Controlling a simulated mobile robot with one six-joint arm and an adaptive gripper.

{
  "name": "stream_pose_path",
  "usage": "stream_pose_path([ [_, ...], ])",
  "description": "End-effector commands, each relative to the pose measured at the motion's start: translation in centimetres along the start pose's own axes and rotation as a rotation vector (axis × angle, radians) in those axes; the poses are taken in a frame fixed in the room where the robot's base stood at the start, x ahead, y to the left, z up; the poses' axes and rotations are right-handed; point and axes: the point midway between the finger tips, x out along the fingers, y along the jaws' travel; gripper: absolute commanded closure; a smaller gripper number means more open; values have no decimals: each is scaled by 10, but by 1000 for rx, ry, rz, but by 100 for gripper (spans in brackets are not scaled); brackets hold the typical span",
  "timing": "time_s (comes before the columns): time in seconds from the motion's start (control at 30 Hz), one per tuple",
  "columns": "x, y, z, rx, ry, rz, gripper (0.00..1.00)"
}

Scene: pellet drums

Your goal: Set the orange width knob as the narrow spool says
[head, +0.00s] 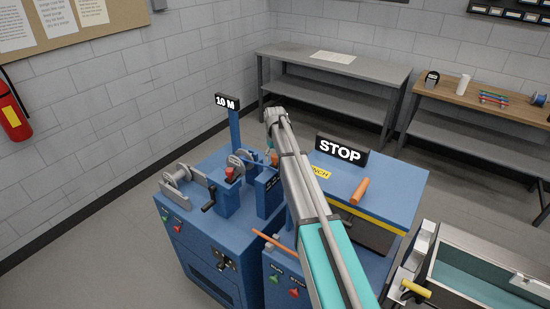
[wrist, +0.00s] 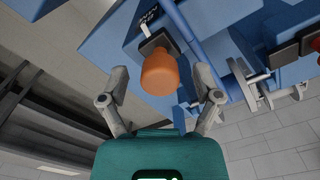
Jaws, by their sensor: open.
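The orange width knob (wrist: 160,75) sticks out from a dark square mount on a blue housing in the wrist view. A white pointer mark and a small dark scale show just beyond it; the scale is too small and cut off to read. My gripper (wrist: 161,84) is open, with one finger on each side of the knob and a gap to both. In the head view my arm hides most of the gripper and the knob. A grey spool (head: 178,176) sits at the machine's left; I cannot tell if it is the narrow one.
The blue machine carries a "10 M" sign (head: 228,102), a "STOP" sign (head: 341,149), a black crank (head: 209,207) and an orange handle (head: 360,190). An open metal bin (head: 480,262) stands at right. A wooden bench (head: 460,100) with small items is behind.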

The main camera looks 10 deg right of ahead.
Motion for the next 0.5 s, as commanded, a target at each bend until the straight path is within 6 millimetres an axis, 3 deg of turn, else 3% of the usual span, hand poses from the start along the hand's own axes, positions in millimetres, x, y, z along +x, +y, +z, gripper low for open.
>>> stream_pose_path([
  [0.03, 0, 0, 0, 0, 0, 0, 18],
  [0.4, 0, 0, 0, 0, 0, 0, 87],
  [0.5, 0, 0, 0, 0, 0, 0, 100],
])
